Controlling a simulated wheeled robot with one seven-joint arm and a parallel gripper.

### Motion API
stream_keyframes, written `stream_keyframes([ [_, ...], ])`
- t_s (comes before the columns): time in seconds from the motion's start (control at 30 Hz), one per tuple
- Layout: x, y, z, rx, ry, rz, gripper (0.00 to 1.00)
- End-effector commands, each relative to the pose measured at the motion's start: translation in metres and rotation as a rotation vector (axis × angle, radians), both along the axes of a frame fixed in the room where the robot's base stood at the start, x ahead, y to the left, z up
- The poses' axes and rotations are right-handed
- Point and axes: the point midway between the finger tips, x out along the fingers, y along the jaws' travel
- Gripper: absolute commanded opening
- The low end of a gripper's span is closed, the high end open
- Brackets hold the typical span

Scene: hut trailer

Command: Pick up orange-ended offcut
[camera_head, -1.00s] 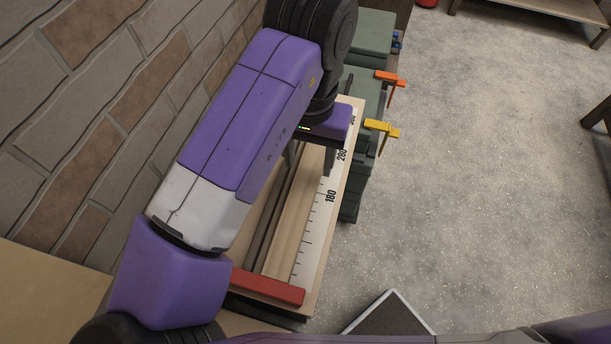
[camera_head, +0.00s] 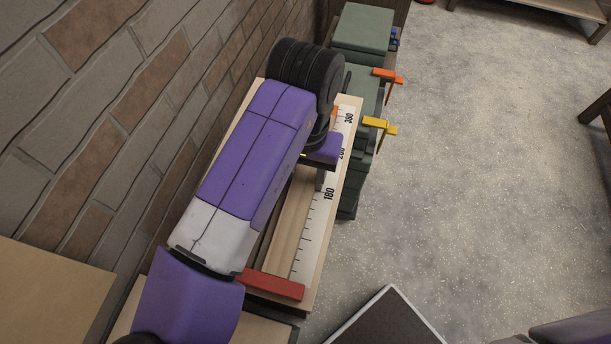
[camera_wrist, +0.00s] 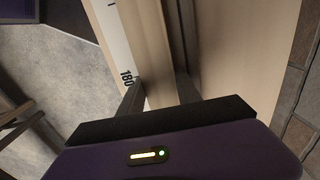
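My gripper (camera_wrist: 159,80) is open in the wrist view, with one finger on each side of a long pale wooden strip (camera_wrist: 150,40). Contact between fingers and strip cannot be made out. In the head view the strip (camera_head: 291,220) lies along a white scale (camera_head: 318,218) in a wooden tray. A small orange patch (camera_head: 335,111) shows beside the far end of the scale, just past my wrist. It may be the offcut's orange end, but my arm hides what joins it to the strip.
A red bar (camera_head: 272,284) crosses the tray's near end. Green cases (camera_head: 362,30) stand at the back, with orange (camera_head: 385,75) and yellow (camera_head: 379,125) clamp-like pieces beside the tray. A brick wall (camera_head: 90,120) is close on the left. The floor on the right is mostly clear.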

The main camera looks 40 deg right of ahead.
Motion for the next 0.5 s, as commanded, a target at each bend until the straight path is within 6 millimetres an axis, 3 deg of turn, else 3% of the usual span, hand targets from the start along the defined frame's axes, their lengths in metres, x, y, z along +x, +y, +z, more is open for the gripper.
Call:
stream_keyframes([
  [0.5,0.001,0.000,0.011,0.000,-0.001,-0.001,0.00],
])
